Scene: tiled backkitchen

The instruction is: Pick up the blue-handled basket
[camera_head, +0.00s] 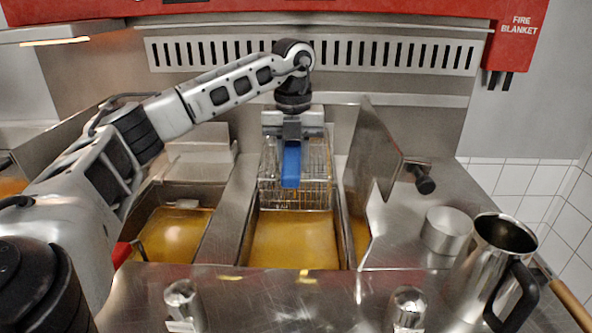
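The blue-handled basket is a wire mesh basket (318,185) at the back of the middle fryer well, with its lower edge by the oil. Its blue handle (291,166) points toward me. My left arm reaches in from the left, and my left gripper (291,136) points down at the far, upper end of the handle. The gripper appears to meet the handle, but I cannot tell whether the fingers are closed on it. My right gripper is not in view.
Oil fills the middle well (292,240) and the left well (172,235). A raised steel panel (372,150) stands close right of the basket. A steel jug (492,265) and a round tin (446,231) stand on the right counter. A red handle (122,254) is at left.

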